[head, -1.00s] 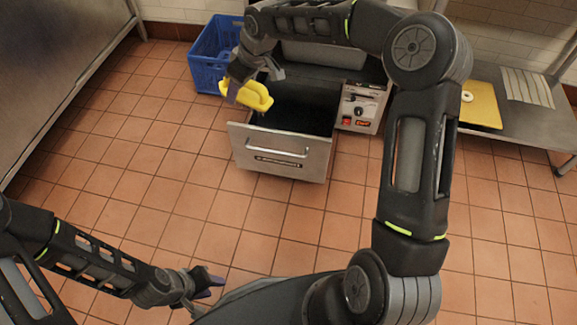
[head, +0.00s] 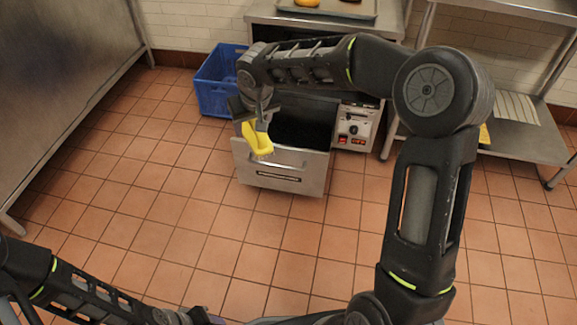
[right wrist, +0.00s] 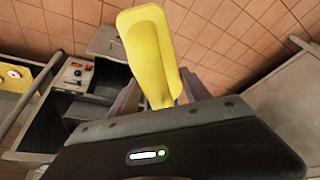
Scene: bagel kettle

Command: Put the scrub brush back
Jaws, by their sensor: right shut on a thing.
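The yellow scrub brush (head: 260,141) hangs from my right gripper (head: 256,118), by the left front corner of the open steel drawer (head: 284,176). I cannot tell whether it touches the drawer. In the right wrist view the brush (right wrist: 148,45) sticks out past the jaws of my right gripper (right wrist: 160,98), which is shut on it. The wrist body hides its near end. My left gripper (head: 195,316) shows only partly at the bottom edge of the head view, and its jaws cannot be made out.
A blue crate (head: 214,100) stands on the floor left of the drawer. A control panel (head: 354,127) with a knob and red switches is right of it. A steel shelf table (head: 520,140) stands at the right. The tiled floor in front is clear.

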